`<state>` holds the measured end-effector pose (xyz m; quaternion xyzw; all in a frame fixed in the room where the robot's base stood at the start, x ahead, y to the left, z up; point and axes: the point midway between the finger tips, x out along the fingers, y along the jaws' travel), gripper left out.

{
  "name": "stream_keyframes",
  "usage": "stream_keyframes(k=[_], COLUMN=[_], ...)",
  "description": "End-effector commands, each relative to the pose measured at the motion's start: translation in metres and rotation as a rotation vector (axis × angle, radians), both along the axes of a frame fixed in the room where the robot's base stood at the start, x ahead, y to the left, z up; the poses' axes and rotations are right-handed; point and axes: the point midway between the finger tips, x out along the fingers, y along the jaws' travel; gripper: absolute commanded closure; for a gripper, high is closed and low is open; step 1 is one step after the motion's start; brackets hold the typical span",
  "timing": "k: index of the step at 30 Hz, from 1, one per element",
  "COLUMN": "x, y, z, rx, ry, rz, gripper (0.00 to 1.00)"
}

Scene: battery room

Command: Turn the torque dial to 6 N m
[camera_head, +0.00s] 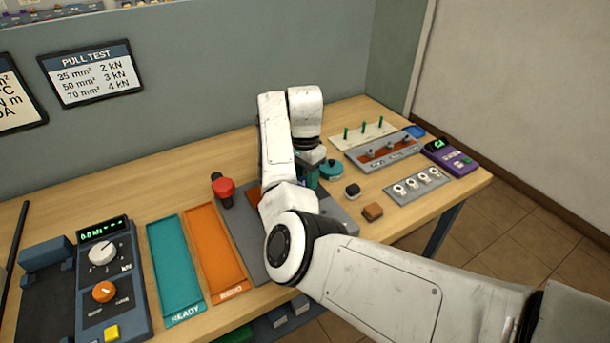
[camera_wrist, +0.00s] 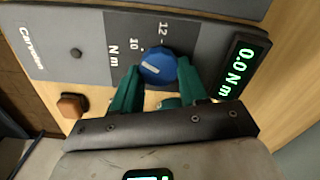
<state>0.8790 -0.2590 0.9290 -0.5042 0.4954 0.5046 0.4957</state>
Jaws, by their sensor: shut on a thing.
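The torque dial (camera_wrist: 158,67) is a round blue knob with a white line on a dark strip of a grey panel (camera_wrist: 60,35). In the wrist view the printed 10, 12 and "N m" show beside it; other marks are hidden. The green-lit display (camera_wrist: 238,68) to its right reads 0.0 N m. My gripper (camera_wrist: 160,75) has its teal fingers on both sides of the dial, shut on it. In the head view my gripper (camera_head: 308,178) is over the panel (camera_head: 338,213), and the dial is mostly hidden by my arm.
A red-topped knob (camera_head: 224,188) stands left of my arm. Teal (camera_head: 176,270) and orange (camera_head: 213,250) trays lie further left, beside a meter with dials (camera_head: 106,280). A brown block (camera_head: 372,211), a grey rack (camera_head: 416,184) and a purple device (camera_head: 450,157) are at right.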

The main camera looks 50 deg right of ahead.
Motion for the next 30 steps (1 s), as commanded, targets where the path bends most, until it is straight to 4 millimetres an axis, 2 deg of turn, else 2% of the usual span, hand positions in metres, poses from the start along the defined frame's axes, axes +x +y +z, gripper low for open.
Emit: stream_keyframes(k=[8,30], x=[0.0002,0.0036], y=[-0.0009,0.0006], z=[0.0048,0.0039], rx=[-0.002,-0.002], ry=[0.003,0.001], rz=[0.165,0.862], gripper=[0.87,0.87])
